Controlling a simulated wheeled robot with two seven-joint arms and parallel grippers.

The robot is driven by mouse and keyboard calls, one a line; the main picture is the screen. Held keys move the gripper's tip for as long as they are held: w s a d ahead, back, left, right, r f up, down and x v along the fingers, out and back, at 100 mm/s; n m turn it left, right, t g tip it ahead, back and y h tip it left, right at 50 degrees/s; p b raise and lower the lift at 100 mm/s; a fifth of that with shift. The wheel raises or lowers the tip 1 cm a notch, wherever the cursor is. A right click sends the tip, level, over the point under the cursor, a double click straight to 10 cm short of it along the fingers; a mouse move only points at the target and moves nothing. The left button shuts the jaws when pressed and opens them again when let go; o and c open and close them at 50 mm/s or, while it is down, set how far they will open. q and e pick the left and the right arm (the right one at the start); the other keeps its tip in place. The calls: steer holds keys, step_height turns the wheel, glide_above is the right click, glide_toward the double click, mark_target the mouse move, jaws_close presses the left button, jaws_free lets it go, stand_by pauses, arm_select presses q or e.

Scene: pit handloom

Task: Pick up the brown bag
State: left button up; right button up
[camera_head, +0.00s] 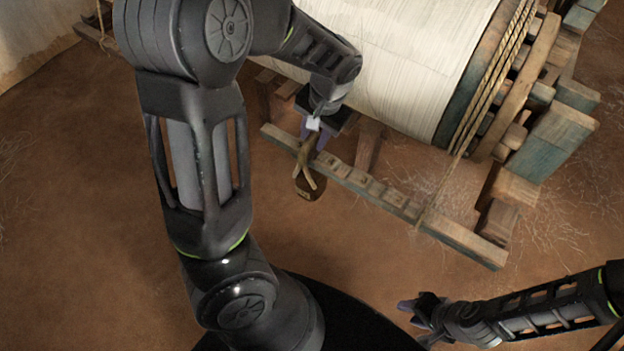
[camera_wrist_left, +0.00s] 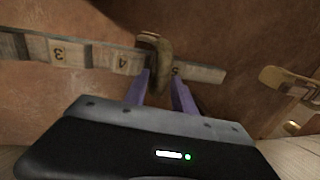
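The brown bag (camera_head: 309,187) hangs by its strap on a long wooden beam in the head view. The strap crosses over the beam's top edge. My left gripper (camera_head: 312,140) is above the beam with its purple fingers pointing down at the strap. In the left wrist view, the brown strap (camera_wrist_left: 158,58) stands between the two fingertips of my left gripper (camera_wrist_left: 160,78). The fingers are apart, one on each side of it; whether they touch it is unclear. My right gripper (camera_head: 412,322) is open and empty at the lower right, away from the bag.
The wooden beam (camera_head: 385,193) carries numbered marks, seen in the left wrist view (camera_wrist_left: 95,56). A large roll of cream cloth (camera_head: 410,60) on a wooden loom frame with ropes stands behind it. The brown floor in front of the beam is clear.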

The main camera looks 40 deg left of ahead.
arm_select(q)
steer(key=shift+a+f, duration=0.2)
steer(key=shift+f, duration=0.65)
jaws_close()
steer(key=shift+r, duration=0.1)
stand_by(1.1)
